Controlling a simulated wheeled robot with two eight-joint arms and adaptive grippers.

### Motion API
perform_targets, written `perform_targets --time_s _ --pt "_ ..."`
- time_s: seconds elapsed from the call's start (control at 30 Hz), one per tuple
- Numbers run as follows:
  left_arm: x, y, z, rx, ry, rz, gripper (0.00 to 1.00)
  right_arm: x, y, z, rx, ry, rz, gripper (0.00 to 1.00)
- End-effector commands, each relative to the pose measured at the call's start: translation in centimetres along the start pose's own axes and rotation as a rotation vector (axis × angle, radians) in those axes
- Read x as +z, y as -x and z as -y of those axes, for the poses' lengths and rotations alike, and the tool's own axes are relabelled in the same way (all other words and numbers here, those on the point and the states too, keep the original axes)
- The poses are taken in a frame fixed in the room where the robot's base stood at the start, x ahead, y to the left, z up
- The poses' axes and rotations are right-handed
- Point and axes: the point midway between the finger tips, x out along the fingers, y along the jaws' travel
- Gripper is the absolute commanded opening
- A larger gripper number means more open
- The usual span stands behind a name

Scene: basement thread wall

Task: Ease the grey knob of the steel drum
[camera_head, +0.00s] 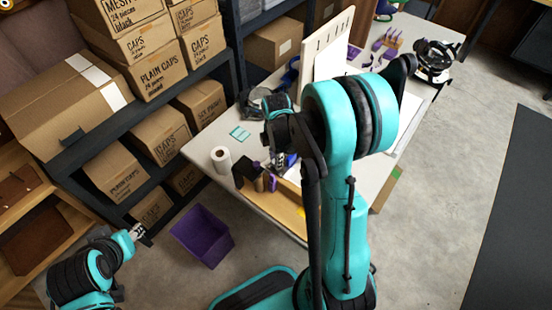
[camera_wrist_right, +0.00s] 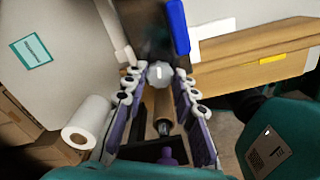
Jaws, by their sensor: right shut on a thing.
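In the right wrist view, the grey knob (camera_wrist_right: 160,74) is a small pale, faceted piece between the fingertips of my right gripper (camera_wrist_right: 159,82). The two fingers close on it from both sides. The steel drum cannot be made out clearly; a dark surface lies just beyond the knob. In the head view, my right gripper (camera_head: 279,163) is at the near part of the workbench, partly hidden by my right arm, and the knob cannot be made out there. My left gripper (camera_head: 138,233) hangs at lower left, away from the bench, too small to judge.
The pale workbench (camera_head: 205,148) holds a white paper roll (camera_head: 221,159), a teal card (camera_head: 240,133) and a white upright board (camera_head: 326,48). A purple bin (camera_head: 202,237) stands on the floor. Shelves of cardboard boxes (camera_head: 160,135) line the left. Floor at right is clear.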

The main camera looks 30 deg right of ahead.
Motion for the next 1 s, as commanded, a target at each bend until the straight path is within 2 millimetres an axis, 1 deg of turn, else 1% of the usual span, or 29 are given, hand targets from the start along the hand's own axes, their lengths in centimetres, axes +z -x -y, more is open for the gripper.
perform_targets --time_s 0.3,0.8,0.83,0.87,1.0 --pt "0.06 -0.08 0.0 0.0 0.0 0.0 0.38 -0.01 0.02 -0.05 0.001 0.104 0.0 0.0" --pt "0.06 -0.09 0.0 0.0 0.0 0.0 0.38 0.0 0.03 -0.05 0.001 0.12 0.0 0.0" --pt "0.06 -0.09 0.0 0.0 0.0 0.0 0.38 0.0 0.03 -0.05 0.001 0.12 0.0 0.32" --pt "0.06 -0.09 0.0 0.0 0.0 0.0 0.38 0.0 0.03 -0.05 0.001 0.12 0.0 0.36" --pt "0.06 -0.09 0.0 0.0 0.0 0.0 0.38 0.0 0.02 -0.03 0.001 0.119 0.0 0.36"
